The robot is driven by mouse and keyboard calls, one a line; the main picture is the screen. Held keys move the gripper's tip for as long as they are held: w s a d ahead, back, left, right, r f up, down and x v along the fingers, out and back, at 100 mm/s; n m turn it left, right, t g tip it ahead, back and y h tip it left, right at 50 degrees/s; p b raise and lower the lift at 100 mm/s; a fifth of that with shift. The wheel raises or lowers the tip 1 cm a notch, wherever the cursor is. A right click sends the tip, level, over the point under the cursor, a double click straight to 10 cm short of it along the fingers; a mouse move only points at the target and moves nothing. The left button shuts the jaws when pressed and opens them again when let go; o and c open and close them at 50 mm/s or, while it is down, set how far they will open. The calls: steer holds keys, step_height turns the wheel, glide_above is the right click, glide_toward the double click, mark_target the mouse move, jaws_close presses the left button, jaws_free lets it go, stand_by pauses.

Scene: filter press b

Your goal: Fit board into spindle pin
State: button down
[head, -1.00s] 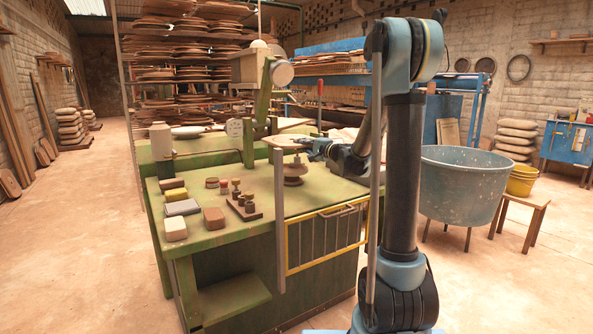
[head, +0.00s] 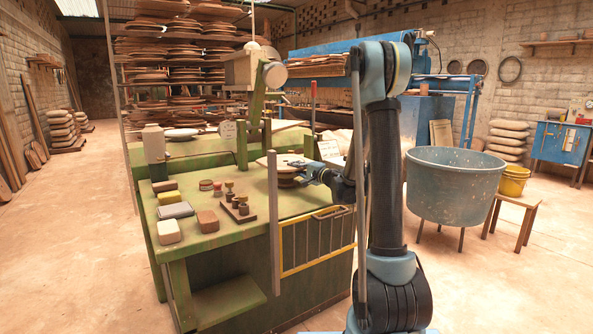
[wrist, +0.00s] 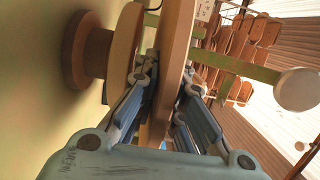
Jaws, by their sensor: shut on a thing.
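My gripper (head: 309,171) is shut on the edge of a round, pale tan board (head: 281,161) and holds it roughly flat above the green bench. The board also shows edge-on in the wrist view (wrist: 176,58), between the two fingers (wrist: 168,84). The spindle (head: 287,181) stands under the board on the bench top. In the wrist view its round head (wrist: 123,48) lies close beside the board and roughly parallel to it, with one finger in the narrow gap. The pin and the board's underside are hidden, so I cannot tell whether they touch.
A wooden holder with stamps (head: 238,209), sponges and blocks (head: 175,210) lie left on the bench (head: 215,235). A grey post (head: 274,220) and yellow-framed rack (head: 318,240) stand at its front. A grey-blue tub (head: 455,190) stands right.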

steer(key=shift+f, duration=0.5)
steer(key=c, duration=2)
jaws_free()
steer(key=shift+s, duration=0.1)
steer(key=shift+o, duration=0.2)
